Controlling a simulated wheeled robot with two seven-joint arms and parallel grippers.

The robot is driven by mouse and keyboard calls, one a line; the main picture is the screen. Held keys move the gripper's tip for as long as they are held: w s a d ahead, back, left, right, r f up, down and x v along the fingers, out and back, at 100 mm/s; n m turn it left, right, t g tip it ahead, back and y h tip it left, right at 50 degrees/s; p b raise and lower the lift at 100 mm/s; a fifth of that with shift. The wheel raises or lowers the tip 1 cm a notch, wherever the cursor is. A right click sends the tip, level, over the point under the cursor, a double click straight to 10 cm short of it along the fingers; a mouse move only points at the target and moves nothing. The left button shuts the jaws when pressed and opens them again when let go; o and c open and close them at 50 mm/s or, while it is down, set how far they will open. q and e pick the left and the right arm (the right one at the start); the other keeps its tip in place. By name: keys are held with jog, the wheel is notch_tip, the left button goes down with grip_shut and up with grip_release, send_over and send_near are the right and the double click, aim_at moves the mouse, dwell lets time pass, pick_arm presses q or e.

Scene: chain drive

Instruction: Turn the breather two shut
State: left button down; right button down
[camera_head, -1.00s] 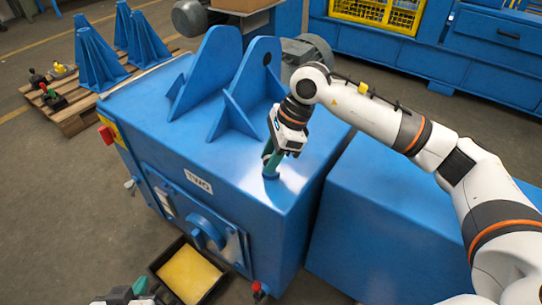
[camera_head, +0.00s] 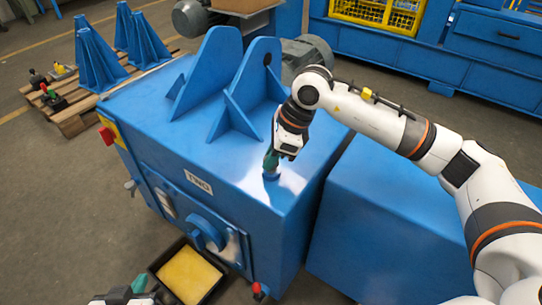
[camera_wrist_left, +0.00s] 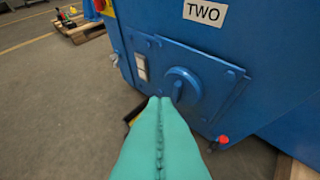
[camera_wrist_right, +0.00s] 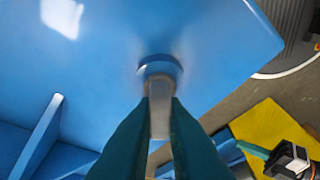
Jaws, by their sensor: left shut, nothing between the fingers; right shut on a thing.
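The breather two (camera_head: 271,177) is a small blue round fitting on the top face of the blue box labelled TWO (camera_head: 198,182). In the right wrist view its round blue collar (camera_wrist_right: 160,67) shows with a flat grey-tan tab (camera_wrist_right: 160,118) standing from it. My right gripper (camera_head: 271,163) is over it, its teal fingers shut on the tab (camera_wrist_right: 160,105). In the head view the fingers mostly hide the tab. My left gripper (camera_head: 139,285) is low in front of the box. In the left wrist view its fingers (camera_wrist_left: 160,99) are shut together and empty.
Two blue brackets (camera_head: 207,72) stand on the box behind the breather. A round blue cover (camera_wrist_left: 183,86) is on the front, with a red-knobbed part (camera_head: 259,290) at lower right. A black tray with yellow inside (camera_head: 187,276) lies on the floor. Another blue housing (camera_head: 385,215) stands right.

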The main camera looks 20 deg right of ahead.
jog(key=shift+m+t, duration=0.3)
jog(key=shift+m, duration=0.6)
jog(key=shift+m+t+h+b, duration=0.3)
jog(key=shift+m+t+h, duration=0.15)
jog(key=shift+m, duration=0.75)
pick_arm(q)
jog(key=shift+w+d+r+t+h+b, duration=0.1)
jog(key=shift+w+d+r+t+h, duration=0.15)
jog(key=shift+w+r+t, duration=0.35)
jog(key=shift+w+d+r+t+h+b, duration=0.15)
jog(key=shift+w+d+r+t, duration=0.1)
jog(key=shift+w+r+t, duration=0.35)
jog(key=shift+w+d+r+t+h+b, duration=0.1)
jog(key=shift+w+d+r+t+h, duration=0.25)
jog(key=shift+r, duration=0.4)
pick_arm(e)
jog(key=shift+m+t+h, duration=0.35)
jog(key=shift+m, duration=1.05)
pick_arm(q)
jog(key=shift+a, duration=0.1)
pick_arm(e)
jog(key=c, duration=1.5)
grip_release()
